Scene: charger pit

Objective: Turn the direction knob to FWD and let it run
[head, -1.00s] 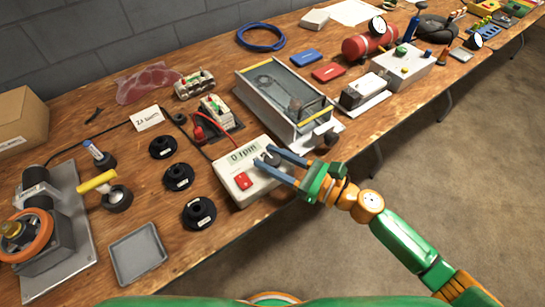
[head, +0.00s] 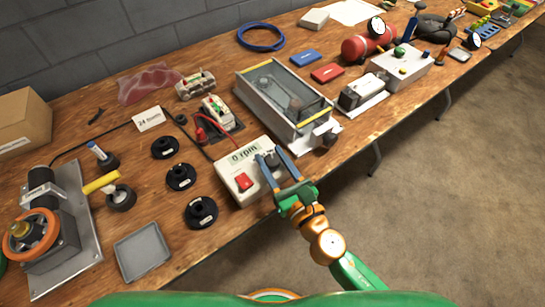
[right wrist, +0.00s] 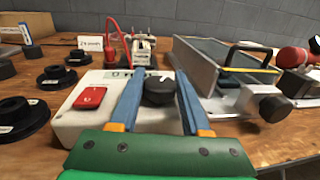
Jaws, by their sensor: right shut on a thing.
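The control box (head: 243,178) is white, with a display reading "0 rpm" (head: 244,153), a red rocker switch (head: 243,182) and a black knob (head: 272,161). It sits near the table's front edge. My right gripper (head: 271,155) reaches in from the front, its blue fingers shut on the knob. In the right wrist view the knob (right wrist: 158,90) sits between the two fingers, with a white pointer mark near its top. The knob's markings are hidden or too small to read. My left gripper is not in view.
A clear-lidded metal case (head: 288,100) stands just right of the box. Several black discs (head: 181,177) lie to its left, with a grey tray (head: 142,252) and a motor with an orange wheel (head: 30,236) beyond. A red lead (head: 208,127) runs behind the box.

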